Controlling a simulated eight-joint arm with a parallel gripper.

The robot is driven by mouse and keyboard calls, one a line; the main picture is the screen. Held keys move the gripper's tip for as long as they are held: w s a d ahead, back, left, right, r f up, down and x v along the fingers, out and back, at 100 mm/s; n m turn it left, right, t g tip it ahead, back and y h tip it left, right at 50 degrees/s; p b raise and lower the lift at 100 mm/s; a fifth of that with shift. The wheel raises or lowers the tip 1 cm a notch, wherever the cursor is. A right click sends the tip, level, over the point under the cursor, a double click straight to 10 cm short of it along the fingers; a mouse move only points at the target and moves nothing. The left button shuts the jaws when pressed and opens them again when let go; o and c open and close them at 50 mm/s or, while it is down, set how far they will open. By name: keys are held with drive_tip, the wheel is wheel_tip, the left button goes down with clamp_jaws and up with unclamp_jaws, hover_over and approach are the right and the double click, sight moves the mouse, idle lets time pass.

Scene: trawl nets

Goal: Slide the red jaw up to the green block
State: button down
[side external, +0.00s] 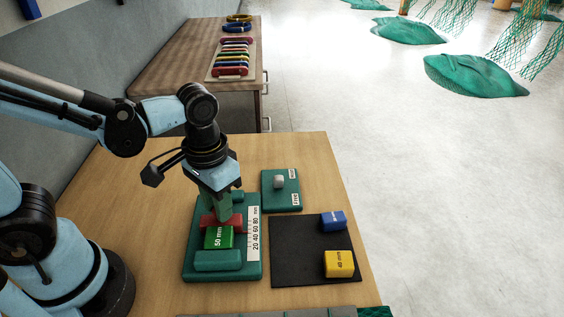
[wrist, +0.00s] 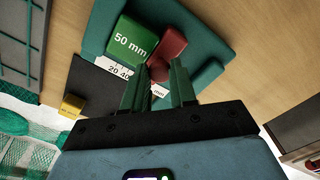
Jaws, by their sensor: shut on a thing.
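The green block (side external: 218,238), marked 50 mm, lies on the green base plate (side external: 256,273) beside a fixed green jaw (side external: 218,261). The red jaw (side external: 236,220) stands at the block's far side. In the wrist view the red jaw (wrist: 170,42) is right beside the green block (wrist: 130,42); I cannot tell whether they touch. My gripper (wrist: 158,84) is over the red jaw, its green fingers shut on the jaw's red knob (wrist: 158,71). In the side view my gripper (side external: 217,214) hides part of the red jaw.
A white scale (side external: 254,235) marked 20 to 80 mm runs along the plate's right side. A black mat (side external: 300,270) holds a blue block (side external: 333,220) and a yellow block (side external: 338,263). A smaller green plate (side external: 281,198) with a grey knob stands behind the mat.

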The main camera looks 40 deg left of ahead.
drive_tip(key=shift+d, duration=0.1)
drive_tip(key=c, duration=0.9)
unclamp_jaws()
drive_tip(key=shift+r, duration=0.1)
wheel_tip(320, 180, up, 12)
drive_tip(key=w+a+f+t, duration=0.4)
drive_tip(key=a+f+t, duration=0.1)
drive_tip(key=a+t, duration=0.2)
